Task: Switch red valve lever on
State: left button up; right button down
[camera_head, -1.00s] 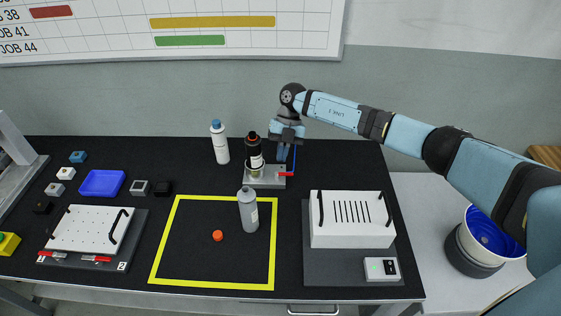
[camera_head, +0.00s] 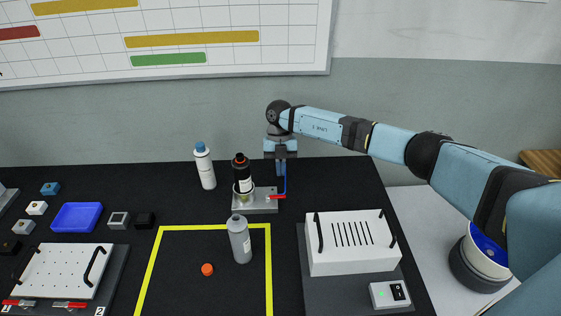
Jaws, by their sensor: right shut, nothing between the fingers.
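The red valve lever (camera_head: 277,197) sits at the right side of a small metal valve stand (camera_head: 255,208), at the back of the black table. A black bottle (camera_head: 242,176) with a red ring is on the stand. My left gripper is not in view.
A white bottle (camera_head: 204,167) stands left of the stand. A grey bottle (camera_head: 239,240) and an orange cap (camera_head: 207,269) are in front, inside the yellow outline. A white slotted box (camera_head: 352,258) is at the right. A blue tray (camera_head: 77,217) lies at the left.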

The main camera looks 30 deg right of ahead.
aim_at(276, 198)
jog(key=x, duration=0.4)
jog(key=shift+f, duration=0.15)
jog(key=shift+s+f, duration=0.15)
jog(key=shift+f, duration=0.35)
jog(key=shift+s+r+p, duration=0.1)
jog(key=shift+p, duration=0.3)
jog(key=shift+m, duration=0.3)
jog(key=shift+s+p, duration=0.1)
jog(key=shift+p, duration=0.2)
